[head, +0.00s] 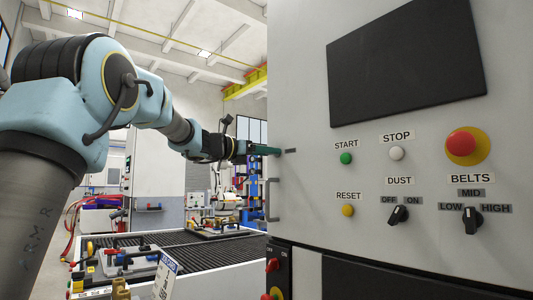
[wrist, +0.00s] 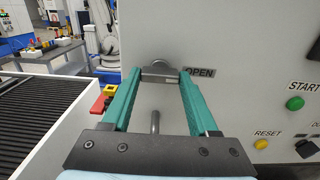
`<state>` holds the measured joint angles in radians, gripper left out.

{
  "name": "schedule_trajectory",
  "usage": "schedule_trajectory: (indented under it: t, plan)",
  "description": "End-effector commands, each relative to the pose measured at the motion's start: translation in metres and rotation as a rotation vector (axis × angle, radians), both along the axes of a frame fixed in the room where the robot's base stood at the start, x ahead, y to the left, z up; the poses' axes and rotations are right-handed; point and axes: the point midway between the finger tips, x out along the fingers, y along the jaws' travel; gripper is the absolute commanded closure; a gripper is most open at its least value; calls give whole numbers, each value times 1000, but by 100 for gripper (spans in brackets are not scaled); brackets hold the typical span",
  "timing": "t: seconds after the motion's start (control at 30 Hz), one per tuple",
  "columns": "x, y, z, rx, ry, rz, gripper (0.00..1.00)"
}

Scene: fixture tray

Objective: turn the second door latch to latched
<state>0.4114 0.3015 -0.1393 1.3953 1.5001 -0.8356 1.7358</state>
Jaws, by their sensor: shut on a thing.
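The door latch (wrist: 157,66) is a small grey metal piece on the pale cabinet face, beside an OPEN label (wrist: 199,72). My gripper (wrist: 161,74) has its two green fingers on either side of the latch and is shut on it. The fingertips partly hide the latch, so its exact angle is hard to read. In the head view my gripper (head: 262,149) reaches the left edge of the cabinet front, and the latch is hidden behind the fingers. I see only one latch.
A door handle (head: 272,200) stands out below the latch; it also shows between my fingers in the wrist view (wrist: 155,122). Buttons and knobs, such as the red stop button (head: 461,143), are on the panel to the right. A ribbed dark table (head: 185,262) lies left of the cabinet.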

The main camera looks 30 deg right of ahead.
Motion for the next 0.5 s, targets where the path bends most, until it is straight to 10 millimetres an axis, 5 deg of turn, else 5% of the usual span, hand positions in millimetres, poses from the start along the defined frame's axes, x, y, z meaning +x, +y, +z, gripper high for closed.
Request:
schedule_trajectory:
  t: [0.5]
  plan:
    - [0,0,1,-44,230,-1,96]
